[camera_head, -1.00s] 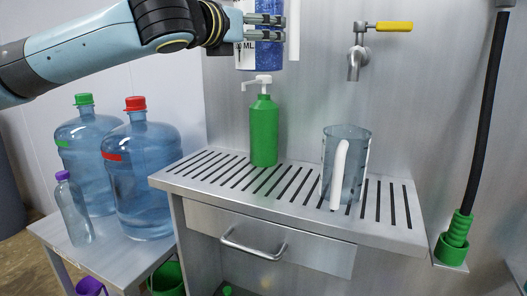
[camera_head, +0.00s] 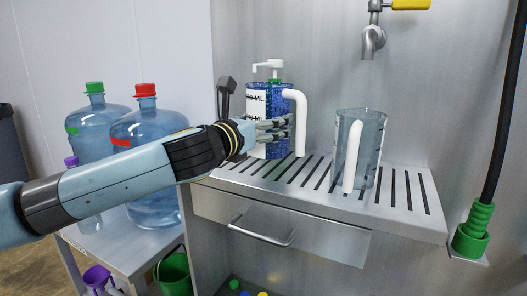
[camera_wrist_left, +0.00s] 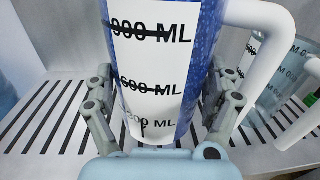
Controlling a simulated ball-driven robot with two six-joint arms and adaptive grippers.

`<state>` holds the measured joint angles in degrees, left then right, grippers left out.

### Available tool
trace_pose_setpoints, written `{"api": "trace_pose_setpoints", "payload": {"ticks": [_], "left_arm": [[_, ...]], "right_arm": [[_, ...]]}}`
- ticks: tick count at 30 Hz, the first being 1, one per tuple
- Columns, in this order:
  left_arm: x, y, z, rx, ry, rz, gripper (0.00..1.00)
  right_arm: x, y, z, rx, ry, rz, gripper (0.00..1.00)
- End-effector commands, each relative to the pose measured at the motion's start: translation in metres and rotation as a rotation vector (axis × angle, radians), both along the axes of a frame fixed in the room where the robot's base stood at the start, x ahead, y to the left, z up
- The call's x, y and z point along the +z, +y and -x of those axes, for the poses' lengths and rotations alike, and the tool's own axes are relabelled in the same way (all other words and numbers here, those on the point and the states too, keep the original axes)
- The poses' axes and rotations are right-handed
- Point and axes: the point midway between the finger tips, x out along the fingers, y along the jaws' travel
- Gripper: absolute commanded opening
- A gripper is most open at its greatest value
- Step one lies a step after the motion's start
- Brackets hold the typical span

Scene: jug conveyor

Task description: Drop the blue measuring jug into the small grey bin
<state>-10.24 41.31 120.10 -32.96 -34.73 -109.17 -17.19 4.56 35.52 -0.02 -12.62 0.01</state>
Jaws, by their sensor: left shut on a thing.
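The blue measuring jug (camera_head: 275,108) has a white label with ML marks and a white handle on its right. My left gripper (camera_head: 281,128) is shut on the jug, its fingers around the lower body. In the left wrist view the jug (camera_wrist_left: 208,42) stands upright between the fingers of my left gripper (camera_wrist_left: 160,105). The jug is above or on the left part of the slotted rack; I cannot tell if it touches. I cannot make out a small grey bin in either view. My right gripper is not in view.
A clear jug (camera_head: 369,160) stands on the slotted rack (camera_head: 410,222), right of the blue jug, under a tap (camera_head: 373,40). A green pump bottle (camera_head: 271,70) is mostly hidden behind the blue jug. Large bottles (camera_head: 150,155) and a green bucket (camera_head: 174,274) are at left.

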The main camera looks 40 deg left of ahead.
Motion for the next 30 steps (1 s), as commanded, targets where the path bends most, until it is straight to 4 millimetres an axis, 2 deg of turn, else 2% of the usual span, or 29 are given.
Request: {"api": "trace_pose_setpoints", "payload": {"ticks": [4, 10, 23, 24, 27, 30], "left_arm": [[-0.014, 0.0, 0.0, 0.001, 0.001, 0.0, 0.47], [-0.046, 0.0, 0.0, 0.001, 0.002, 0.0, 0.47], [-0.051, 0.0, 0.0, 0.0, 0.0, 0.0, 0.47], [-0.052, 0.0, 0.0, 0.0, 0.0, 0.0, 0.9], [-0.051, 0.0, 0.0, 0.0, 0.0, 0.0, 1.0], [-0.051, 0.0, 0.0, 0.0, 0.0, 0.0, 1.0]], "right_arm": [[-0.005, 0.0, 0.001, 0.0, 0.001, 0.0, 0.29], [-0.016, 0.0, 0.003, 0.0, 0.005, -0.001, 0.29], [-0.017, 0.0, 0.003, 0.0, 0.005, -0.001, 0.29], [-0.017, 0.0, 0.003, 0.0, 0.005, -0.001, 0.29], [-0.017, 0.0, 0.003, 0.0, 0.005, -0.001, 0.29], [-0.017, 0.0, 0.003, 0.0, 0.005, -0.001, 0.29]]}}
